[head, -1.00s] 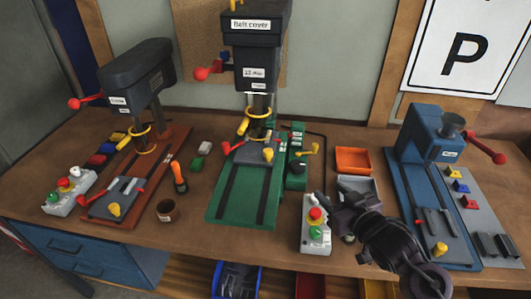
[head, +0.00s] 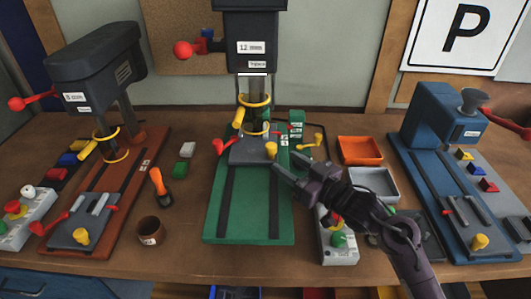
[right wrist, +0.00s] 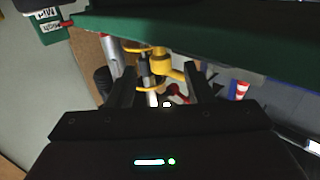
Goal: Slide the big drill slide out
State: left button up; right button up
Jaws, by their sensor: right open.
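The big drill (head: 251,48) is the dark central machine on a green base (head: 250,225) with two dark rails. Its slide, a grey plate (head: 247,153) with a red lever at left and a yellow knob (head: 271,149) at its front right, sits at the back of the base, below the yellow ring. My right gripper (head: 286,163) is open, with its fingertips just in front and right of the yellow knob. In the right wrist view, a yellow knob-like part (right wrist: 172,74) shows beyond and between the open fingers (right wrist: 163,85). I cannot tell whether they touch it. My left gripper is not in view.
A control box (head: 340,243) with coloured buttons lies under my right arm. An orange tray (head: 360,151) and a grey tray (head: 373,184) are to the right. A small cup (head: 150,230) stands left of the green base. The base's front part is clear.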

aim_at(275, 153)
jog(key=x, duration=0.3)
jog(key=p+x, duration=0.1)
jog(key=x, duration=0.2)
jog(key=shift+r+p, duration=0.2)
jog(key=shift+p, duration=0.1)
jog(key=shift+w+a+f, duration=0.1)
jog(key=shift+w+a, duration=0.2)
jog(key=shift+a, duration=0.05)
jog(key=shift+c, duration=0.4)
grip_shut()
